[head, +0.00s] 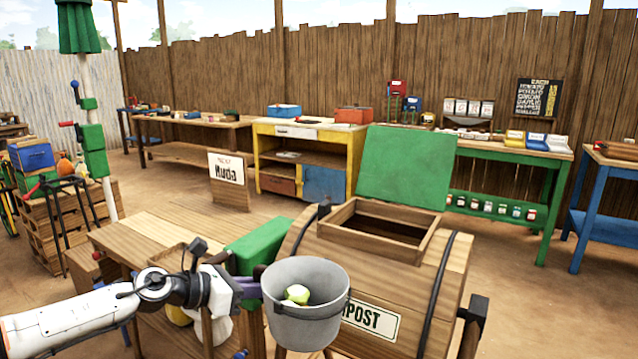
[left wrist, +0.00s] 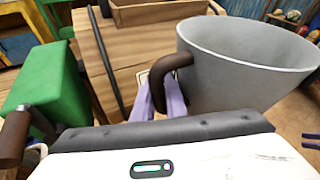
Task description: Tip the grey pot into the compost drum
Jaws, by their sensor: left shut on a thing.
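The grey pot (head: 307,317) is in front of the compost drum in the head view, held upright, with a pale green-yellow item (head: 297,294) inside. My left gripper (head: 258,287) is shut on the pot's brown handle. In the left wrist view the pot (left wrist: 235,75) fills the upper right, and the gripper's purple fingers (left wrist: 165,103) close around the dark handle (left wrist: 165,72). The wooden compost drum (head: 420,290) lies on its side with a square hatch (head: 375,235) open on top. Its green lid (head: 408,166) stands raised behind the hatch.
A green box-like part (head: 258,245) sits left of the drum, near my left arm. A wooden table (head: 150,235) stands at the left. Yellow and green stalls (head: 310,165) line the fence behind, with bare ground between.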

